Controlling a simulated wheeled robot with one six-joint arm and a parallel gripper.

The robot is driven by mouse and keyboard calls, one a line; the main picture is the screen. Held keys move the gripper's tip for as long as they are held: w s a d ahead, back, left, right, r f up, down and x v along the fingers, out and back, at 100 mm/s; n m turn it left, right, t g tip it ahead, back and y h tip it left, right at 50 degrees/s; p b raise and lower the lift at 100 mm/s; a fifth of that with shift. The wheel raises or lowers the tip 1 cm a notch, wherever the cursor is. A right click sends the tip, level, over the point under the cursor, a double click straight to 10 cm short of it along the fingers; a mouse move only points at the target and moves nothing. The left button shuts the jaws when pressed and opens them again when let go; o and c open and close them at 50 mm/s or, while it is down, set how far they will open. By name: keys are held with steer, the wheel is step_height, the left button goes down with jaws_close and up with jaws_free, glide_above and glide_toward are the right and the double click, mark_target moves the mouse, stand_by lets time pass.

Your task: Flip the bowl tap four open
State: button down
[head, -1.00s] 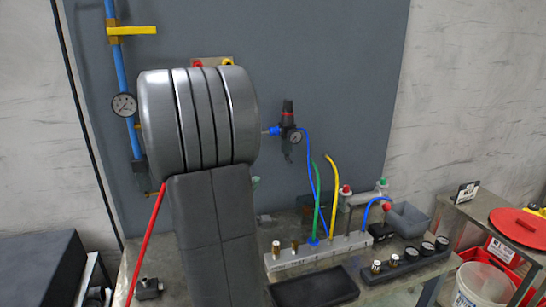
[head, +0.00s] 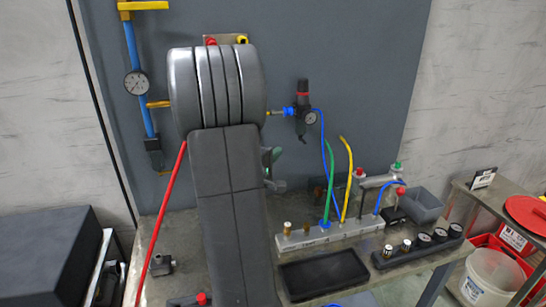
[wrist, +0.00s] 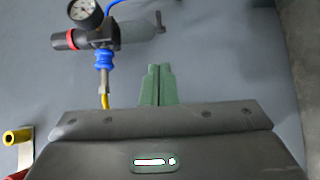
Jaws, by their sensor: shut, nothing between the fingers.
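A filter regulator with a dial gauge (head: 310,118) and red ring hangs on the wall panel in the head view. In the wrist view it lies sideways at upper left. Its grey bowl (wrist: 133,32) ends at the right in a small dark tap (wrist: 159,23). This looks like the bowl tap; no number is readable and I cannot tell whether it is open. My gripper (wrist: 157,68) has its green fingers together and empty, below and apart from the bowl in the wrist picture. In the head view my arm hides much of the gripper.
A yellow-handled valve (head: 142,6) sits on the blue pipe at upper left. Blue, green and yellow hoses (head: 346,175) rise from a grey manifold (head: 320,234) on the bench. A black tray (head: 325,274) lies in front. Free space shows between my arm and the hoses.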

mark_target(302, 141)
steer(key=w+d, duration=0.2)
steer(key=w+d+p, duration=0.1)
steer(key=w+d, duration=0.1)
steer(key=d, duration=0.1)
steer(key=shift+w+d, duration=0.35)
steer(key=shift+w, duration=0.05)
steer(key=shift+w+d, duration=0.1)
steer(key=shift+d, duration=0.45)
steer(key=shift+d+n+t+y, duration=0.25)
steer(key=shift+n+t+y, duration=0.05)
steer(key=shift+y, duration=0.2)
steer(key=shift+b, duration=0.4)
